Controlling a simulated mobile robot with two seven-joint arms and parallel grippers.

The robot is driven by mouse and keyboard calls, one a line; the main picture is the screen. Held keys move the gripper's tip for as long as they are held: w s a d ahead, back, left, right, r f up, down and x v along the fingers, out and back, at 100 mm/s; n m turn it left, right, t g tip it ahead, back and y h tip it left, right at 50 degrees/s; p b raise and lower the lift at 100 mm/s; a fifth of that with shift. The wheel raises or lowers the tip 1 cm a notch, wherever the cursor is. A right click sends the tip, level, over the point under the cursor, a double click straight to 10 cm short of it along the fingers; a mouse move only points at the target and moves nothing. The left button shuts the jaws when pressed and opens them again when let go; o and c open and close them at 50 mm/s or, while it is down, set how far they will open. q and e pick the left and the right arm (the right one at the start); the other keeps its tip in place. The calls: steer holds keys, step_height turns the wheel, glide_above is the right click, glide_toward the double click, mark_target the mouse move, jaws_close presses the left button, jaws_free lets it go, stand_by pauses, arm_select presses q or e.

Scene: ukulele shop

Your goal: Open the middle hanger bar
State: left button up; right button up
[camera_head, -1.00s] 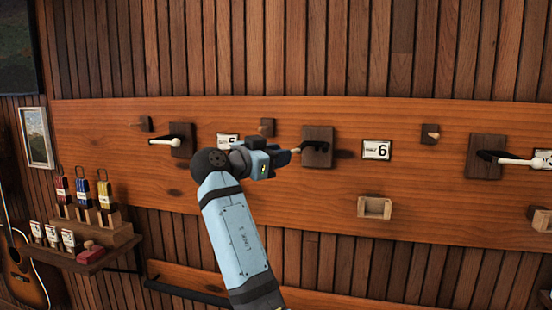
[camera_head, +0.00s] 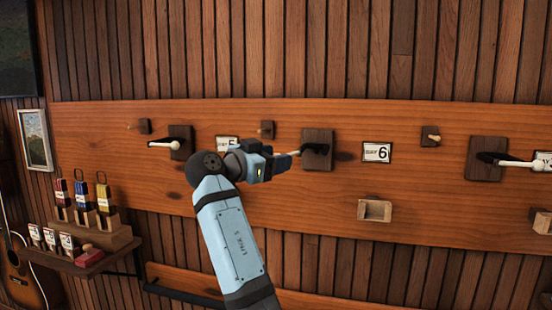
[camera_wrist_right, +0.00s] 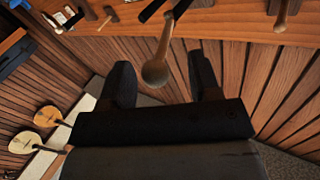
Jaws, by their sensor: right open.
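The middle hanger bar (camera_head: 314,149) is on a dark wooden plate (camera_head: 319,162) on the orange-brown wall board. It has a black base and a pale shaft pointing left. My right gripper (camera_head: 288,163) is open just left of the plate, close to the bar's free end, part of which it hides. In the right wrist view the bar's rounded wooden end (camera_wrist_right: 155,73) shows between the two open dark fingers (camera_wrist_right: 164,80), with a gap on both sides. Contact is not visible. My left gripper is not in view.
Similar hanger bars stand at left (camera_head: 163,144) and right (camera_head: 515,161). A "6" card (camera_head: 377,152) and a small wooden box (camera_head: 375,211) are on the board. A shelf (camera_head: 85,262) with coloured tags is at lower left. A lower rail (camera_head: 185,292) runs below.

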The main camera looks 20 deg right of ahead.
steer(key=v, duration=0.6)
steer(key=shift+a+b, duration=0.3)
steer(key=shift+a, duration=0.05)
